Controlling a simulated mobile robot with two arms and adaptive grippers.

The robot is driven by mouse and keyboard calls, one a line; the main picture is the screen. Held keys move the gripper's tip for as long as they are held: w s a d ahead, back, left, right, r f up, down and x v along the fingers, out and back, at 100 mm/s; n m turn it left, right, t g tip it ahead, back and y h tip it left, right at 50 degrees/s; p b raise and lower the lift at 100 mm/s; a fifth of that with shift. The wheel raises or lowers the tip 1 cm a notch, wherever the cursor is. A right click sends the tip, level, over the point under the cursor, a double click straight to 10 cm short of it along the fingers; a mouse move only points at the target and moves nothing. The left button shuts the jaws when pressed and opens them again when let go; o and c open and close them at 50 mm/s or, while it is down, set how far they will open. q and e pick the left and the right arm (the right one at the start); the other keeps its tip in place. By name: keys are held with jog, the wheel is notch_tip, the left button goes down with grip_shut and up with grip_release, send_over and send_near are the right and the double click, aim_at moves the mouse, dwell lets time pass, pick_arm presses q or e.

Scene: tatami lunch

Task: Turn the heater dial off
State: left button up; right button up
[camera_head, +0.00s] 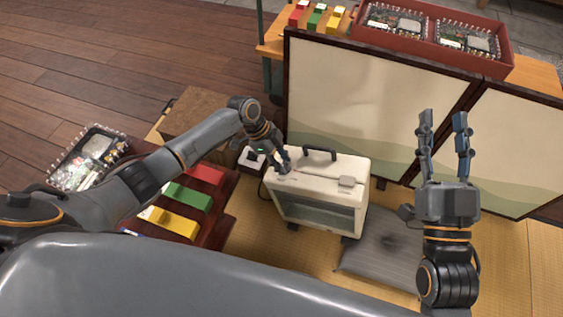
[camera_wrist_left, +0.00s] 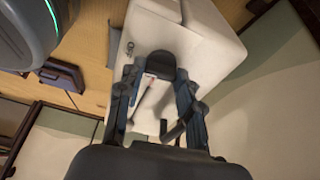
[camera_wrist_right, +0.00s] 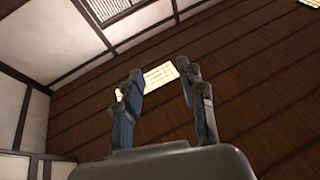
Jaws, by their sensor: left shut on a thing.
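The heater (camera_head: 318,190) is a cream box with a dark carry handle and a glassy front, standing on the tatami in the middle of the head view. My left gripper (camera_head: 285,168) is at the left end of its top, where the fingers hide the dial in the head view. In the left wrist view, the dark dial (camera_wrist_left: 160,64) on the cream heater top (camera_wrist_left: 200,40) sits between the fingertips of my left gripper (camera_wrist_left: 158,80), which is shut on it. My right gripper (camera_head: 443,135) is raised at the right, open and empty; it also shows in the right wrist view (camera_wrist_right: 160,88).
A folding screen (camera_head: 365,105) stands behind the heater. A grey cushion (camera_head: 385,248) lies to its right. A low table at left holds red, green (camera_head: 188,196) and yellow blocks. A red tray (camera_head: 430,37) stands behind the screen.

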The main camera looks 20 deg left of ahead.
pick_arm(q)
jog(key=shift+m, duration=0.8)
pick_arm(e)
jog(key=shift+s+r+t+y, duration=0.15)
jog(key=shift+s+r+t, duration=0.2)
jog(key=shift+r+t, duration=0.25)
jog(key=shift+s+r+t+y, duration=0.15)
jog(key=shift+s+r+t, duration=0.25)
jog(key=shift+r, duration=0.35)
pick_arm(q)
jog(key=o, duration=1.1)
jog(key=shift+o, duration=0.2)
jog(key=v, duration=1.2)
jog(key=shift+w, duration=0.15)
jog(key=shift+f, duration=0.1)
